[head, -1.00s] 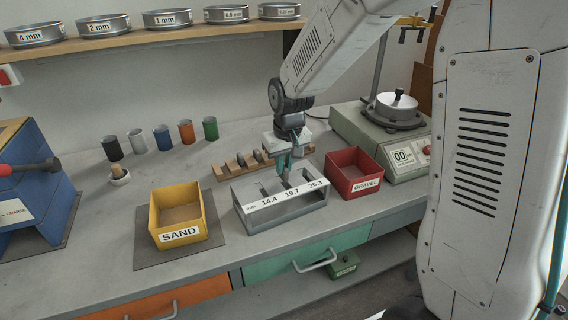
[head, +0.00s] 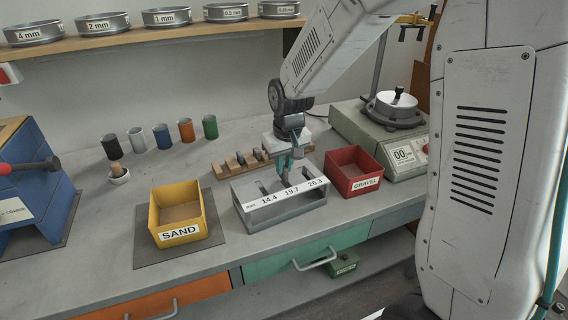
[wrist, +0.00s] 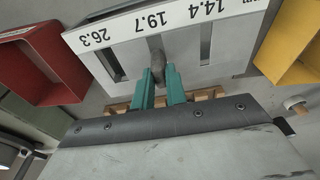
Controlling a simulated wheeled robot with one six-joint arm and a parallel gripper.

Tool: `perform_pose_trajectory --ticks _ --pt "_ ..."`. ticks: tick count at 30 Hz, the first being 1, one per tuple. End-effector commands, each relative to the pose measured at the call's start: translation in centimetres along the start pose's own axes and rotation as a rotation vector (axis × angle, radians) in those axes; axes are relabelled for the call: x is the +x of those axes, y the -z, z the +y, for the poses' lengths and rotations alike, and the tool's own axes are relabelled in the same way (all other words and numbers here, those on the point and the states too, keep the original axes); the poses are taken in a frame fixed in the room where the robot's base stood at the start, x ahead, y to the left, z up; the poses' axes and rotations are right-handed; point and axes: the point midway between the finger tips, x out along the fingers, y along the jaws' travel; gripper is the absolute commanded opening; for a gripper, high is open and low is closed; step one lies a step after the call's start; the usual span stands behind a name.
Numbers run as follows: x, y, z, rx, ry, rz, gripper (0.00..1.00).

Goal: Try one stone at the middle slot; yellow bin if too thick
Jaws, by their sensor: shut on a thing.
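My gripper (head: 290,165), with teal fingers, is shut on a grey stone (wrist: 157,62) over the grey slot gauge (head: 262,222). The gauge has three slots marked 14.4, 19.7 and 26.3. In the wrist view the stone's lower end is at the middle slot, beside the 19.7 mark; I cannot tell how far it is inside. The fingertips (wrist: 160,80) are above the gauge's top. The yellow bin (head: 165,205), labelled SAND, stands left of the gauge on a dark mat. It also shows in the wrist view (wrist: 290,50).
A wooden rack (head: 222,173) with several stones lies behind the gauge. A red bin (head: 362,185) labelled GRAVEL stands close on its right. Several coloured cups (head: 186,132) stand at the back.

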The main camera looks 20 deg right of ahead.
Motion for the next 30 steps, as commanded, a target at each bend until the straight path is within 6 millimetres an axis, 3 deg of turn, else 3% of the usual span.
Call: perform_pose_trajectory --ticks 30 --pt "1.2 -0.2 0.0 0.000 0.000 0.000 0.00"
